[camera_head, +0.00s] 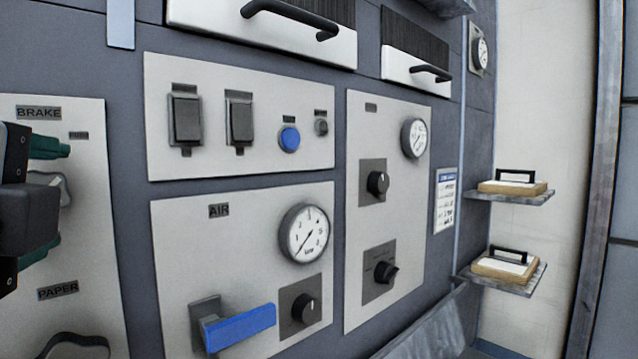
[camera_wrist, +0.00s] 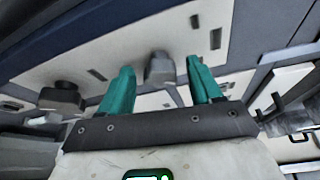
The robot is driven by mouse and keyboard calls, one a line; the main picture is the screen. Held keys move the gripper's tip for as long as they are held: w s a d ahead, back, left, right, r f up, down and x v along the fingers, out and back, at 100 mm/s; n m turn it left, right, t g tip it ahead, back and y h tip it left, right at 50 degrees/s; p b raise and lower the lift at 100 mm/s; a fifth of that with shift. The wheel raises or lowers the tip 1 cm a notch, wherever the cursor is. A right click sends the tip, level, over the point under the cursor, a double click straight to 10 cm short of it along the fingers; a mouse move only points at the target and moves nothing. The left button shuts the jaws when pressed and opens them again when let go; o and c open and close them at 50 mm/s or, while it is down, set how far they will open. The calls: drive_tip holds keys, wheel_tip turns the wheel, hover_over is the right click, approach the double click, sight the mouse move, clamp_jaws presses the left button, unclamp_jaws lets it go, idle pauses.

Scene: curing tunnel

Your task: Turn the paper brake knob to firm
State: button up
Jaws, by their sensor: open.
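A pale panel (camera_head: 90,210) at the left edge of the head view carries a BRAKE label at its top and a PAPER label (camera_head: 58,292) lower down. A grey knob (camera_head: 55,182) sits between these labels. A second grey knob (camera_head: 75,347) shows below PAPER, cut by the bottom edge. My gripper (camera_head: 60,196) is open, its green fingers above and below the upper knob. In the wrist view a grey knob (camera_wrist: 158,68) shows between the fingertips; contact cannot be told. A darker knob (camera_wrist: 62,98) lies left of them. The knobs' settings are not readable.
Right of the panel are a plate with switches and a blue button (camera_head: 289,139), and the AIR plate with a gauge (camera_head: 304,233) and blue lever (camera_head: 240,327). Further right are black dials (camera_head: 378,184) and two small shelves (camera_head: 510,197). Drawer handles (camera_head: 290,15) protrude above.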

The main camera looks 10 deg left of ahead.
drive_tip(key=b+v, duration=0.1)
drive_tip(key=v, duration=0.9)
drive_tip(key=shift+s+d, duration=0.25)
drive_tip(key=shift+s, duration=0.1)
